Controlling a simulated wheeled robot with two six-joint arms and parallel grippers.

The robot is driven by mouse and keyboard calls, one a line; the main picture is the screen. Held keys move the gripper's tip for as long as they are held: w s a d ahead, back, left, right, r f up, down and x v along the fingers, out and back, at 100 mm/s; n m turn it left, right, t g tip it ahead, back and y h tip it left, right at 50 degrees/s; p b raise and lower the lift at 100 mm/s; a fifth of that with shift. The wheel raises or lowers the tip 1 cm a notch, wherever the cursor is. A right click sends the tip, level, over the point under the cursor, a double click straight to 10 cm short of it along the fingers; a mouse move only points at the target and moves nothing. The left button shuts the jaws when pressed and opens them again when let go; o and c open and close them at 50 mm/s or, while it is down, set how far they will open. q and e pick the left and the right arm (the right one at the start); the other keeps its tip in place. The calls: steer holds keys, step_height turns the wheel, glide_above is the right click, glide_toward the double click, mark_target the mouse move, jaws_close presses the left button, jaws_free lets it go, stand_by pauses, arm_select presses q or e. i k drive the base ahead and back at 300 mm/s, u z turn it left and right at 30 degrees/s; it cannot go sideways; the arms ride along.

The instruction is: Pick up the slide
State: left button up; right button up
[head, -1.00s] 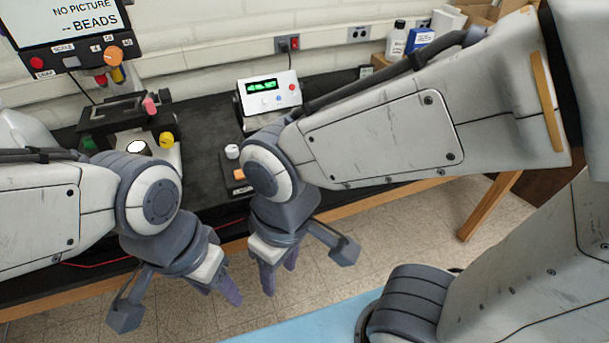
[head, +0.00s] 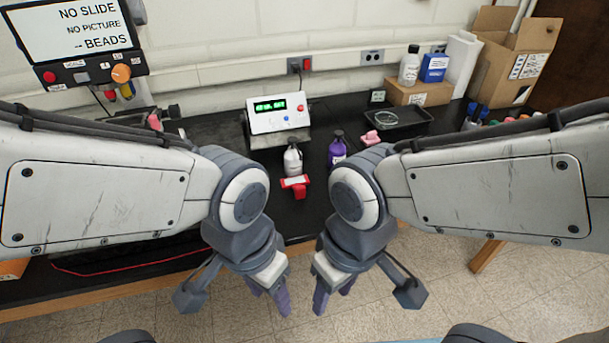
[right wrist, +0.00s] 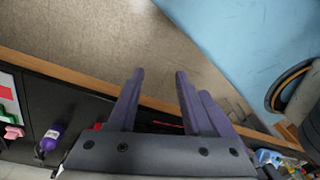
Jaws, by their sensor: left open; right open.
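I cannot make out a slide for certain in either view. A black tray (head: 412,131) at the back right of the bench holds something clear and faint, too small to identify. A screen (head: 75,32) at the upper left reads "NO SLIDE". My left gripper (head: 269,302) is open and empty in front of the bench edge. My right gripper (head: 333,303) is open and empty beside it, also over the floor; its spread fingers show in the right wrist view (right wrist: 160,76).
A white bottle (head: 293,160), a red item with a white top (head: 295,186) and a purple bottle (head: 337,150) stand mid-bench. A display box (head: 279,115) is behind them. Cardboard boxes (head: 512,55) and coloured-capped items (head: 510,120) are at the right.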

mark_target(298, 183)
steer(key=z, duration=0.05)
steer(key=i, duration=0.2)
steer(key=z, duration=1.55)
steer(key=i, duration=2)
steer(key=u, duration=3.3)
